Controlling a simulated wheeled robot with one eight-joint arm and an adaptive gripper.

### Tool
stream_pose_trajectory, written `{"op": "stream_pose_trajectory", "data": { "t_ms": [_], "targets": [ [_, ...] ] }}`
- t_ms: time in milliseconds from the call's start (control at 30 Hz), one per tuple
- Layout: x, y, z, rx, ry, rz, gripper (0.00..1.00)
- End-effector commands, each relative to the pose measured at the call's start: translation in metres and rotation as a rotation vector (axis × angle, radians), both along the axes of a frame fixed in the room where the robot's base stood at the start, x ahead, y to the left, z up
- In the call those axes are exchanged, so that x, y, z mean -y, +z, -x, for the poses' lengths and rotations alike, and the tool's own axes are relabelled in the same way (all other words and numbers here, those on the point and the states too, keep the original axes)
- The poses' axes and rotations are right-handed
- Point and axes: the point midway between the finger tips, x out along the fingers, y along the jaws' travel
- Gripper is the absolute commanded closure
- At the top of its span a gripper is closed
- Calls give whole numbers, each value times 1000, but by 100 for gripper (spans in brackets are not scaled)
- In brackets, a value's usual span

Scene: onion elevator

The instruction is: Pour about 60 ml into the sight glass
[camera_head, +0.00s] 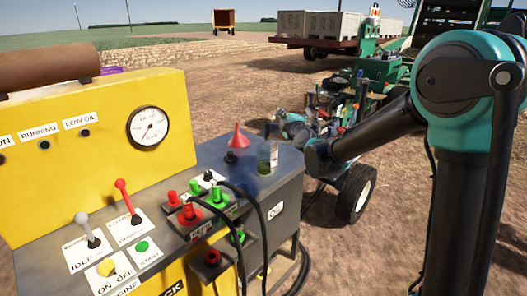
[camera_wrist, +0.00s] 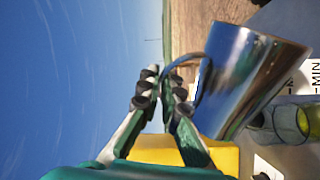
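In the wrist view, my gripper (camera_wrist: 163,92) is closed around the curved handle of a shiny metal jug (camera_wrist: 235,80). The jug appears sideways in this turned picture, its wide body close to the sight glass (camera_wrist: 285,124). The sight glass is a clear cylinder with something yellow-green showing in it, partly cut off by the picture edge. In the head view, the sight glass (camera_head: 267,158) stands on the grey bench top near its back right corner. I cannot see the jug's inside or any stream.
A red funnel (camera_head: 237,138) stands left of the sight glass. Levers, buttons and red and green couplings (camera_head: 190,209) with black hoses crowd the grey bench (camera_head: 282,180). A yellow panel (camera_head: 95,150) with a gauge rises at left. A cluttered cart (camera_head: 345,105) stands behind.

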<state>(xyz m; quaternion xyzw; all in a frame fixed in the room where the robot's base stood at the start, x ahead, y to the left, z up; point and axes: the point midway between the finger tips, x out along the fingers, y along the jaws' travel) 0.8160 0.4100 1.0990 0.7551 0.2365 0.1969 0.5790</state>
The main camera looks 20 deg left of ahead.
Motion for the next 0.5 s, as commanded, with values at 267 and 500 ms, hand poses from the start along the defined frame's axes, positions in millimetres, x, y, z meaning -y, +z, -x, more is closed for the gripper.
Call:
{"op": "stream_pose_trajectory", "data": {
  "t_ms": [267,500],
  "targets": [
    [0,0,-1,10,-1,15,100],
    [1,-1,-2,19,-2,27,100]
  ]
}}
